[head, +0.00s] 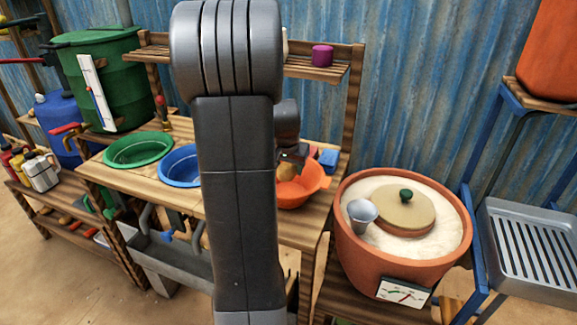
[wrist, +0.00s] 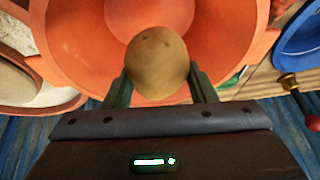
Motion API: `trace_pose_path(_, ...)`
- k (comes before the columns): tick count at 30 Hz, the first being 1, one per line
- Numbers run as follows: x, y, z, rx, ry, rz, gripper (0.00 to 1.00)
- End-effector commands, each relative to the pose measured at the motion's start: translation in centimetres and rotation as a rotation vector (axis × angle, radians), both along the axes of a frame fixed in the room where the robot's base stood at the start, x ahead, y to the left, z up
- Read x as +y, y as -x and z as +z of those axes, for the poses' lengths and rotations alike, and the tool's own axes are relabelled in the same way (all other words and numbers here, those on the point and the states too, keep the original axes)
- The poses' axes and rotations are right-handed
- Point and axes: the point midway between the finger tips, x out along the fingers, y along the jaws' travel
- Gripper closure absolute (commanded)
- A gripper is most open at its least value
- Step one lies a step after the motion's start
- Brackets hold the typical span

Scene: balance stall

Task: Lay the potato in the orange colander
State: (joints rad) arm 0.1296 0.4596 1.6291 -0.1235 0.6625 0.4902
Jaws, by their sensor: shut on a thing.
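The potato (wrist: 157,65) is brown and rounded, and my gripper (wrist: 158,82) is shut on it, with one dark finger on each side in the wrist view. Behind the potato, the orange colander (wrist: 75,45) fills much of the wrist view, so the potato is over its bowl. I cannot tell whether the potato touches the colander's bottom. In the head view the colander (head: 300,191) stands on the wooden table, right of my arm. The potato (head: 286,171) shows there as a small brown patch at the colander. My arm hides part of the colander's left side.
A blue basin (head: 180,168) and a green basin (head: 138,149) stand left of the colander. A large clay pot (head: 357,238) with white contents, a lid and a metal cup stands to the right. A shelf (head: 310,66) hangs above the table.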

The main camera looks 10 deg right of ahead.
Motion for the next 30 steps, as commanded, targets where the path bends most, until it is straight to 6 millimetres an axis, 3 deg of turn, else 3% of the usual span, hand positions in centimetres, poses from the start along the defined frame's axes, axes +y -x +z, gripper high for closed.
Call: trace_pose_path(30,0.0,0.0,-1.6,0.000,0.000,0.000,0.78)
